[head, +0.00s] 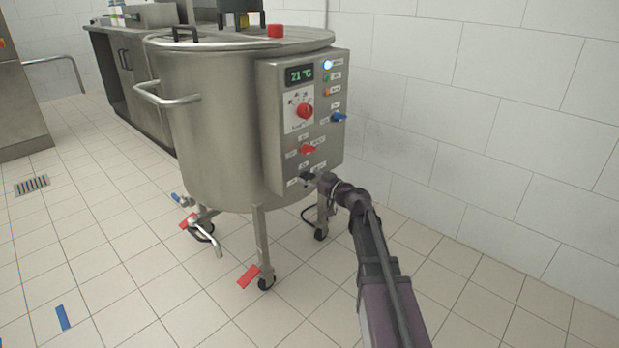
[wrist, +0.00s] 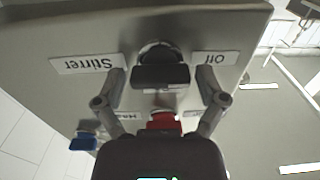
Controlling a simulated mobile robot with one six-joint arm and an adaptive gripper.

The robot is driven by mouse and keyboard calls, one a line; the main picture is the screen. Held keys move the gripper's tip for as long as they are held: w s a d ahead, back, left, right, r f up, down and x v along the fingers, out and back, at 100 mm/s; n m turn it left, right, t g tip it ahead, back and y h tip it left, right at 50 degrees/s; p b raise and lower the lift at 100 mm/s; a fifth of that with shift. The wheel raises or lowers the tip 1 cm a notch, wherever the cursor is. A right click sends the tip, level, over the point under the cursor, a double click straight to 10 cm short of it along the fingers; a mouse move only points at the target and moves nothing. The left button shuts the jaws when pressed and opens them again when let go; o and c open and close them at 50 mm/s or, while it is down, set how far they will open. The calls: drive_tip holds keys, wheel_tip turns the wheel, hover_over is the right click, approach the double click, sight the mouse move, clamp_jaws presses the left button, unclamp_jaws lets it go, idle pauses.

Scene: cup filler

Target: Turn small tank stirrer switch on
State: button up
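The small tank (head: 215,125) is a steel vessel on wheeled legs with a control panel (head: 265,130) on its side. The stirrer switch (head: 306,176) is the black knob low on this panel. In the wrist view, the black knob (wrist: 160,76) lies between an upside-down "Stirrer" label (wrist: 88,64) on the left and an "Off" label (wrist: 216,64) on the right. My gripper (wrist: 161,84) is open, with one finger on each side of the knob. Contact is not clear. My gripper (head: 322,182) also shows at the panel's lower edge in the head view.
Above the switch are a red knob (head: 308,149), a blue knob (head: 339,117), a red dial (head: 305,110) and a 21 °C display (head: 299,75). A white tiled wall (head: 450,110) stands to the right. The tiled floor (head: 110,230) is mostly clear at the left.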

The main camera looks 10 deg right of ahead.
drive_tip(key=c, duration=0.6)
drive_tip(key=shift+c, duration=0.2)
drive_tip(key=shift+m, duration=0.4)
drive_tip(key=m, duration=0.3)
drive_tip(key=shift+w, duration=0.1)
drive_tip(key=m, duration=0.4)
drive_tip(key=shift+w+d+m, duration=0.1)
drive_tip(key=shift+d+m, duration=0.05)
drive_tip(key=shift+m, duration=0.25)
drive_tip(key=m, duration=0.4)
drive_tip(key=shift+f+m, duration=0.1)
drive_tip(key=shift+m, duration=0.2)
drive_tip(key=m, duration=0.4)
drive_tip(key=shift+f+m, duration=0.1)
drive_tip(key=shift+m, duration=0.3)
